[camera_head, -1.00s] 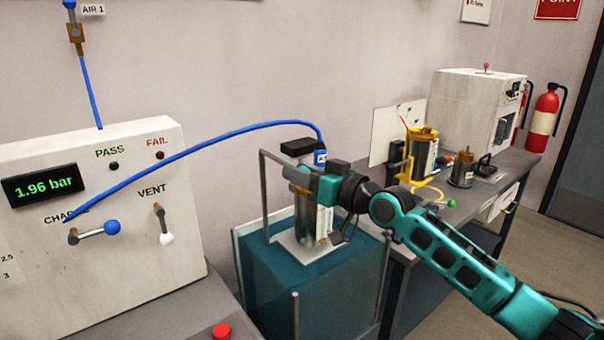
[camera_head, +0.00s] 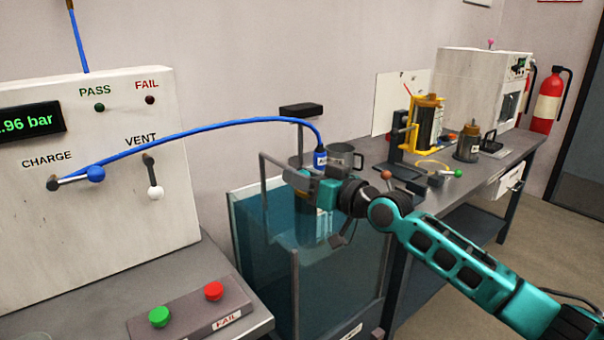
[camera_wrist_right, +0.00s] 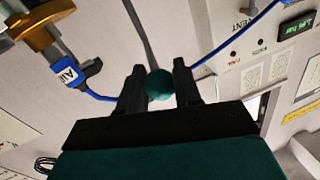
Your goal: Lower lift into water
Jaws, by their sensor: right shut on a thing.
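The glass tank (camera_head: 245,225) holds blue-green water (camera_head: 262,275) and stands between the panel and the bench. The grey lift frame (camera_head: 265,182) rises out of the tank. The pump (camera_head: 318,225) sits in the frame, its lower part seen through the tank at the water; its exact depth is unclear. A blue air plug (camera_head: 321,157) with a blue hose is on its top. My right gripper (camera_head: 305,182) is at the frame's top. The right wrist view shows its fingers (camera_wrist_right: 158,75) shut on a dark green knob (camera_wrist_right: 159,85). My left gripper is out of view.
The test panel (camera_head: 90,190) stands left, with CHARGE and VENT levers and a pressure display. A button box (camera_head: 190,312) with green and red buttons sits in front of it. The bench (camera_head: 430,205) at right holds another pump in a yellow stand (camera_head: 425,125).

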